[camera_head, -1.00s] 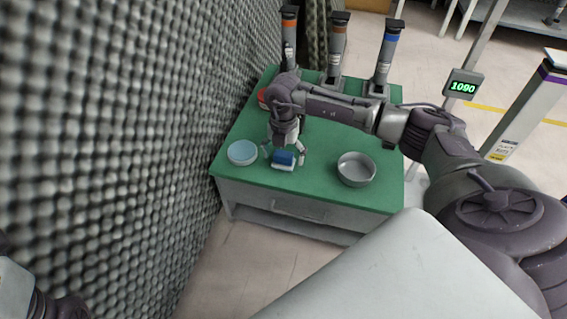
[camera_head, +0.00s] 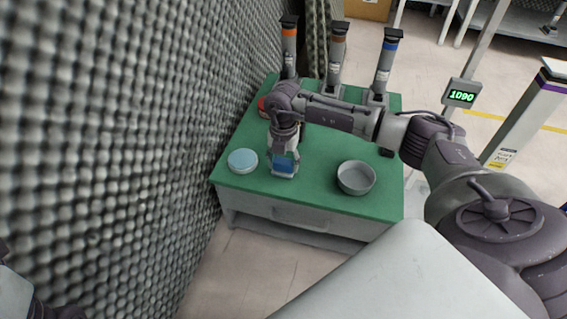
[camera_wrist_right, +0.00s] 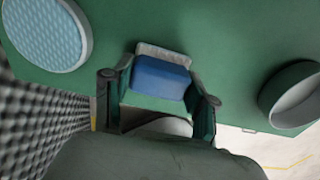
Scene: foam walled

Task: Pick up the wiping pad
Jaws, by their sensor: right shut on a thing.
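The wiping pad (camera_head: 285,166) is a small block with a blue body and a pale strip. It is near the front edge of the green table top, and it also shows in the right wrist view (camera_wrist_right: 160,77). My right gripper (camera_head: 284,172) points down with its two fingers shut on the sides of the pad. In the right wrist view the fingers (camera_wrist_right: 160,88) stand on either side of it. I cannot tell whether the pad touches the table. Only a bit of my left arm shows at the lower left, and its gripper is out of view.
A round light-blue dish (camera_head: 242,161) is left of the pad, near the foam wall (camera_head: 110,150). A grey round bowl (camera_head: 356,178) is to the right. Several dispensers with coloured bands (camera_head: 384,65) stand at the back. A red item (camera_head: 263,104) is partly hidden by my arm.

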